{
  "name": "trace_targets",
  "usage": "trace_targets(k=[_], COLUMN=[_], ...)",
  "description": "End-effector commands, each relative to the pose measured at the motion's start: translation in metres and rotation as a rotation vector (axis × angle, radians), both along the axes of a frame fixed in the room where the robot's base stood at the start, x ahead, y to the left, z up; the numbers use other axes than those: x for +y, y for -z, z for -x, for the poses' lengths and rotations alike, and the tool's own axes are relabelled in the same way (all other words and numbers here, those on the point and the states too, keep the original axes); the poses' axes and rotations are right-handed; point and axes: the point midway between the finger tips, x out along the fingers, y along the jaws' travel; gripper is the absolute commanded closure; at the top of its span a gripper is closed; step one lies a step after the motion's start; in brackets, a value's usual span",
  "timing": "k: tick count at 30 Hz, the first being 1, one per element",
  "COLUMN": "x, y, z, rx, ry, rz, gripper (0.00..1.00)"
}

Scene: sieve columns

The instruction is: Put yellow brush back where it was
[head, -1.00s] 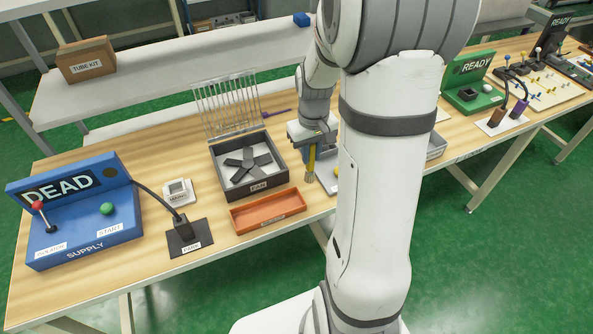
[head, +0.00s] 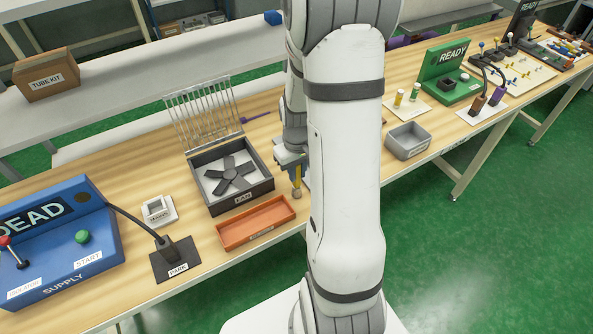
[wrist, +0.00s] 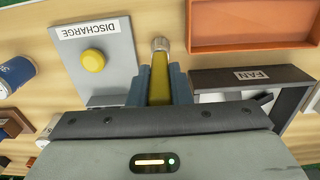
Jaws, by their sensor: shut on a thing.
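The yellow brush (head: 297,181) is held upright in my gripper (head: 293,166), its pale tip pointing down, just right of the fan box. In the wrist view the yellow brush (wrist: 160,75) sits between the blue-grey fingers of my gripper (wrist: 160,88), shut on it, with a metallic-looking end beyond them. An empty orange tray (head: 224,236) lies in front of the fan box; its label is too small to read. The orange tray (wrist: 250,45) also shows at the upper right of the wrist view.
The fan box (head: 262,190) has a raised wire guard (head: 205,118) behind it. A discharge plate (wrist: 120,45) with a yellow button is close beside the brush. A grey bin (head: 408,145) stands right of my arm, which hides part of the table. The blue supply box (head: 60,245) is at left.

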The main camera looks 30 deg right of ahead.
Motion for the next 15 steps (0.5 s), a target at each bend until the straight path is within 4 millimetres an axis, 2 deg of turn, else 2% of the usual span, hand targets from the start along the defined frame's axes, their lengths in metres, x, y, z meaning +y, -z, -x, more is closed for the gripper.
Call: trace_targets(k=[12, 13, 15], x=[0.0005, 0.0005, 0.0006], y=[0.0078, 0.0060, 0.0057], z=[-0.0004, -0.0004, -0.0004], rx=[-0.001, -0.001, -0.001], ry=[-0.001, -0.001, -0.001], rz=[0.000, 0.000, 0.000], gripper=[1.00, 0.80, 0.74])
